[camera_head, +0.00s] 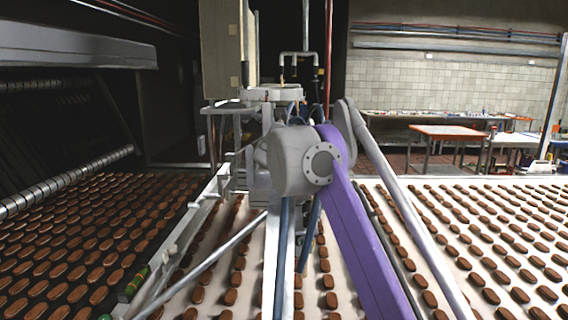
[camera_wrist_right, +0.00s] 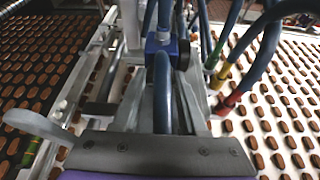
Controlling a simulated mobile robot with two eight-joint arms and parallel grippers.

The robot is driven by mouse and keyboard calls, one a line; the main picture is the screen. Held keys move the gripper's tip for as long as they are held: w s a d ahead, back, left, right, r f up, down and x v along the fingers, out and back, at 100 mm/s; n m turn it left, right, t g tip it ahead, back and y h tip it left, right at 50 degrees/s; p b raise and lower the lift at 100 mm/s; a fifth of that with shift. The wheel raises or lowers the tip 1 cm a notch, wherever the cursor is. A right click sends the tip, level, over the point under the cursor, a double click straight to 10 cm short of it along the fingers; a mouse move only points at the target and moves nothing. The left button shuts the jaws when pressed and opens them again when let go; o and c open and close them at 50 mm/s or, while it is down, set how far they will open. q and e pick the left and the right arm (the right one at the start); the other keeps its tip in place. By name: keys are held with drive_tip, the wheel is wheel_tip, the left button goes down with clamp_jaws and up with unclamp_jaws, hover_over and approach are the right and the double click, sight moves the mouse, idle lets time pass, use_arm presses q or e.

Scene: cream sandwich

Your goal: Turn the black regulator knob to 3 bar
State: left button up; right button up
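I cannot pick out the black regulator knob for sure. In the right wrist view a small dark round part (camera_wrist_right: 183,55) sits against the right side of a blue block (camera_wrist_right: 160,43); no dial marks or pressure reading can be made out. A grey bolted bar (camera_wrist_right: 155,152) with a purple edge crosses the bottom of this view, apparently part of my right gripper. It is below the blue block in the picture, apart from it. My left gripper does not show.
Dark blue hoses with green, yellow and red fittings (camera_wrist_right: 230,105) hang right of the block. Brown biscuits cover a dark belt at left and a white belt at right. In the head view a grey flanged drum (camera_head: 300,160) and purple beam (camera_head: 355,235) block the middle.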

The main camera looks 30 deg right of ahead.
clamp_jaws()
drive_tip(key=shift+s+d+r+m+t+y+p, duration=0.1)
drive_tip(key=shift+m+t+y+p, duration=0.25)
drive_tip(key=shift+m, duration=0.25)
drive_tip(key=m+t+y, duration=0.1)
drive_tip(key=m, duration=0.1)
drive_tip(key=shift+d+m+y, duration=0.1)
drive_tip(key=shift+m+y, duration=0.15)
drive_tip(key=shift+m, duration=0.05)
drive_tip(key=o, duration=0.8)
unclamp_jaws()
drive_tip(key=shift+c, duration=0.2)
drive_tip(key=v, duration=1)
drive_tip(key=shift+s, duration=0.4)
